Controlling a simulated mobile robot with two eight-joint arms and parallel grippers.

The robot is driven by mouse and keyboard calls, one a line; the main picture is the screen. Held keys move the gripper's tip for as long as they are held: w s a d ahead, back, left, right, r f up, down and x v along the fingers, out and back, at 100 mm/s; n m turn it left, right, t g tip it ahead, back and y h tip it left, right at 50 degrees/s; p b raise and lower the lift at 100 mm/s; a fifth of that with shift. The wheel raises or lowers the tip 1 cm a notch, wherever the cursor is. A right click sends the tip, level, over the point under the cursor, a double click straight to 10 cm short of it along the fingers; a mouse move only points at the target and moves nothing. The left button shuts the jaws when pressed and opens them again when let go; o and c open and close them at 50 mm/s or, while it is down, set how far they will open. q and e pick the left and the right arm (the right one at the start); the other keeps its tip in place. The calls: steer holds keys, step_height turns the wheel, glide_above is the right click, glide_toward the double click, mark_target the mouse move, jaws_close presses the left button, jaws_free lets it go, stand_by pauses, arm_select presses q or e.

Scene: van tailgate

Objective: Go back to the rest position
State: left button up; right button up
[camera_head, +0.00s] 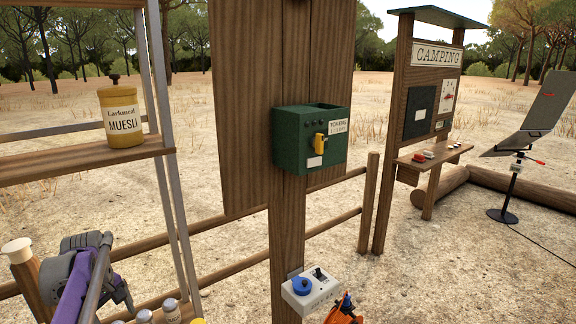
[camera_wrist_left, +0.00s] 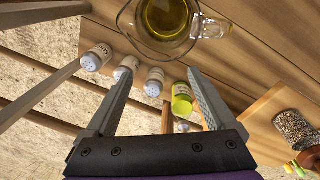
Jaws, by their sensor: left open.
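My left gripper (camera_head: 106,284) is low at the left in the head view, beside the shelf post, with a purple part and grey fingers. In the left wrist view its two fingers (camera_wrist_left: 162,78) stand apart with nothing held between them. Beyond the fingertips are a glass jug of yellow oil (camera_wrist_left: 166,20), several small shakers (camera_wrist_left: 155,78) and a green-yellow jar (camera_wrist_left: 181,100). None of them is clamped. My right gripper cannot be made out in either view.
A yellow muesli canister (camera_head: 121,118) stands on the wooden shelf (camera_head: 70,163). A green box (camera_head: 310,140) and a white box with a blue knob (camera_head: 310,290) are on the central post. An orange item (camera_head: 343,312) is partly cut off. A camping board (camera_head: 420,100) stands behind.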

arm_select(q)
steer(key=s+d+m+t, duration=0.1)
steer(key=s+d+m, duration=0.2)
steer(key=d, duration=0.5)
steer(key=s+d+m+t, duration=0.1)
steer(key=s+d+m, duration=0.2)
steer(key=d, duration=0.5)
steer(key=s+d+f+m+t, duration=0.1)
steer(key=s+d+f+m, duration=0.2)
steer(key=s+d, duration=0.3)
steer(key=s+d+f+m+t+p, duration=0.1)
steer(key=s+d+f+m, duration=0.3)
steer(key=s+d, duration=0.2)
steer(key=shift+s+d+m+t, duration=0.25)
steer(key=shift+d+m+t, duration=0.05)
steer(key=shift+d, duration=0.1)
